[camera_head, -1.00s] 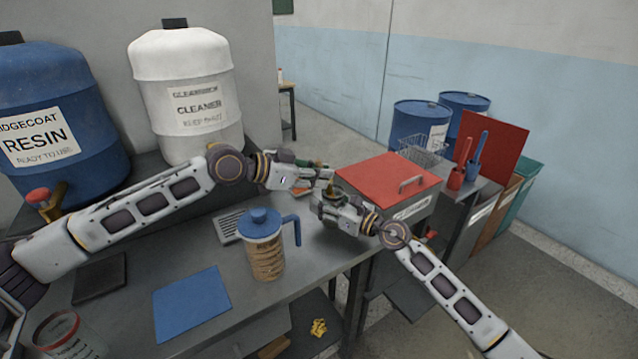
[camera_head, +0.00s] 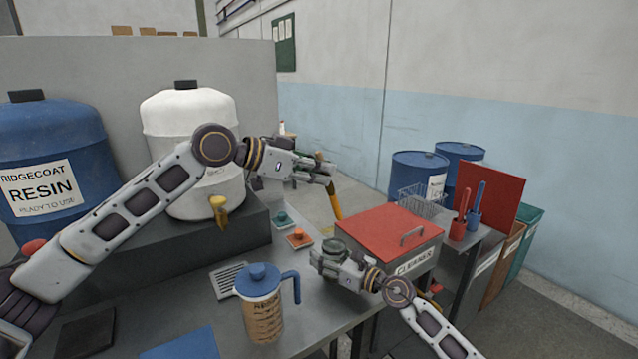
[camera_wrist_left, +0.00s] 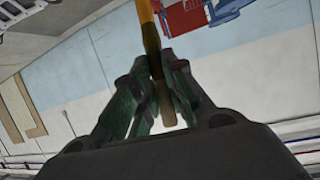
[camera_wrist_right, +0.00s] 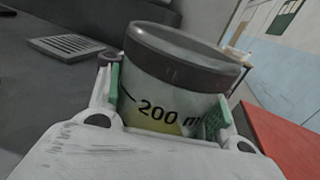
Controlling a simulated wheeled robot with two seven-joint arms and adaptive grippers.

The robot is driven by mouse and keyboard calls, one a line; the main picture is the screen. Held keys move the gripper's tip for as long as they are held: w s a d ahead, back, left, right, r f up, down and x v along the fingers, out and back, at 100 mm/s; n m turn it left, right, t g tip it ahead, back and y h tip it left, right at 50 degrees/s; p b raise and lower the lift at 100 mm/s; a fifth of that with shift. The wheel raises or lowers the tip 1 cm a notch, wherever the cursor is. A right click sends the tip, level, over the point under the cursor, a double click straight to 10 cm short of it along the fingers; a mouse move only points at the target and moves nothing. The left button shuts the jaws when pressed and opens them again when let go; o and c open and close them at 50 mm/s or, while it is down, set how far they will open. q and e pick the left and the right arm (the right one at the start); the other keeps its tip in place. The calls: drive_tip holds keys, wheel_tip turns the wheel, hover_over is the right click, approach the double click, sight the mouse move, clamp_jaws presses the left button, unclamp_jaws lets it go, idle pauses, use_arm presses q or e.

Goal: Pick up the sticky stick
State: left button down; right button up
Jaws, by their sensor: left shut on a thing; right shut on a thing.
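My left gripper (camera_head: 324,171) is shut on a stick with a yellow-orange lower part (camera_head: 335,203) and a brown upper end. The stick hangs tilted, its orange end down, in the air above the bench. In the left wrist view the stick (camera_wrist_left: 150,45) passes between the green-padded fingers. My right gripper (camera_head: 326,262) is shut on a small clear cup (camera_head: 333,248). In the right wrist view the cup (camera_wrist_right: 165,92) shows a dark rim, the mark "200 m", and something yellowish low inside. The stick's lower end is above the cup, apart from it.
A lidded jug (camera_head: 262,308) with a blue handle stands on the bench beside a slotted grate (camera_head: 228,279). Small teal (camera_head: 281,220) and orange (camera_head: 299,238) pieces lie behind. A red-lidded cleaner bin (camera_head: 375,232) is close right of my right gripper. The cleaner drum (camera_head: 185,115) stands behind my left arm.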

idle(0.5)
drive_tip(key=o, duration=1.2)
drive_tip(key=shift+d, duration=0.1)
drive_tip(key=shift+v, duration=5.9)
drive_tip(key=shift+s+d, duration=0.1)
